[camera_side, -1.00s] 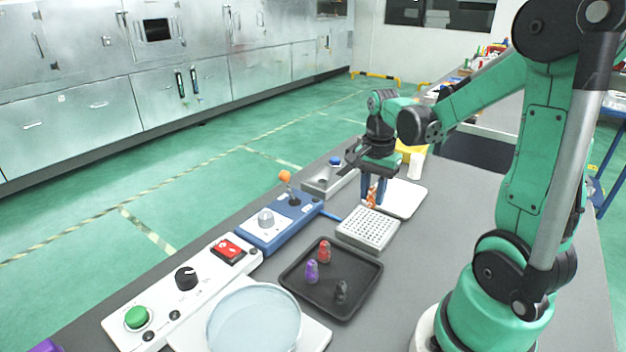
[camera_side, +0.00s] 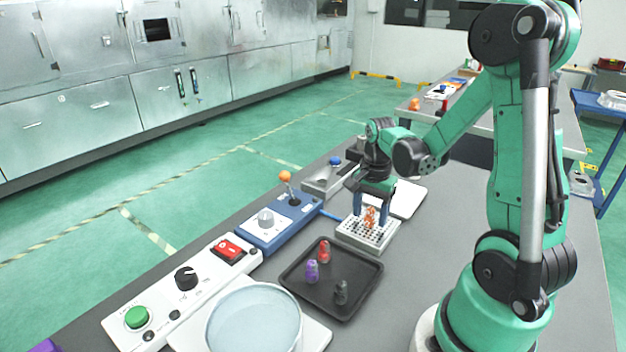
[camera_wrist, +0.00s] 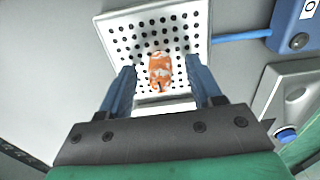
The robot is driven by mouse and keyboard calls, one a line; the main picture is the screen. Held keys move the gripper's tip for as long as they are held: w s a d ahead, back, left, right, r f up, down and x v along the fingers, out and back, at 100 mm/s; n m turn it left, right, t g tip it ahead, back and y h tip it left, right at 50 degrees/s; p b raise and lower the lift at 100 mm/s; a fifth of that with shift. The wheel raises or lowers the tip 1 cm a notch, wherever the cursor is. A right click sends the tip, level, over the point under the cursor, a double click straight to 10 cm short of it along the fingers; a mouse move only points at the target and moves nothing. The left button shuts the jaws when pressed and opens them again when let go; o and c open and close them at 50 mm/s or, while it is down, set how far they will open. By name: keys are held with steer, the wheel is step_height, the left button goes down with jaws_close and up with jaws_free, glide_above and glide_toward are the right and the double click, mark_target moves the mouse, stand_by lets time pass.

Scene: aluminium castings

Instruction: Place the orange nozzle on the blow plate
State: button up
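The orange nozzle (camera_side: 369,217), mottled with white, stands on the perforated pale blow plate (camera_side: 358,236) in the side view and looks upright. In the wrist view the nozzle (camera_wrist: 160,72) sits against the grid of dark holes of the blow plate (camera_wrist: 120,22), inside its edges. My gripper (camera_side: 371,216) is just above the plate, with its two blue fingers on either side of the nozzle. In the wrist view my gripper (camera_wrist: 161,72) is open, with a clear gap between each finger and the nozzle.
A black tray (camera_side: 365,292) with a red, a purple and a dark nozzle lies in front of the plate. A blue box (camera_side: 264,239) with a knob and orange-topped lever stands at left. A white board (camera_side: 411,199) lies behind the plate.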

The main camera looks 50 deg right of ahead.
mark_target(371, 208)
steer(key=shift+r, duration=0.15)
step_height(371, 208, up, 12)
steer(key=f, duration=0.1)
steer(key=w+a+n+t, duration=0.2)
steer(key=a+n+t, duration=0.5)
steer(key=a+n, duration=0.9)
steer(key=shift+w+a+f+n, duration=0.25)
steer(key=shift+w+f+n, duration=0.1)
steer(key=shift+n, duration=0.65)
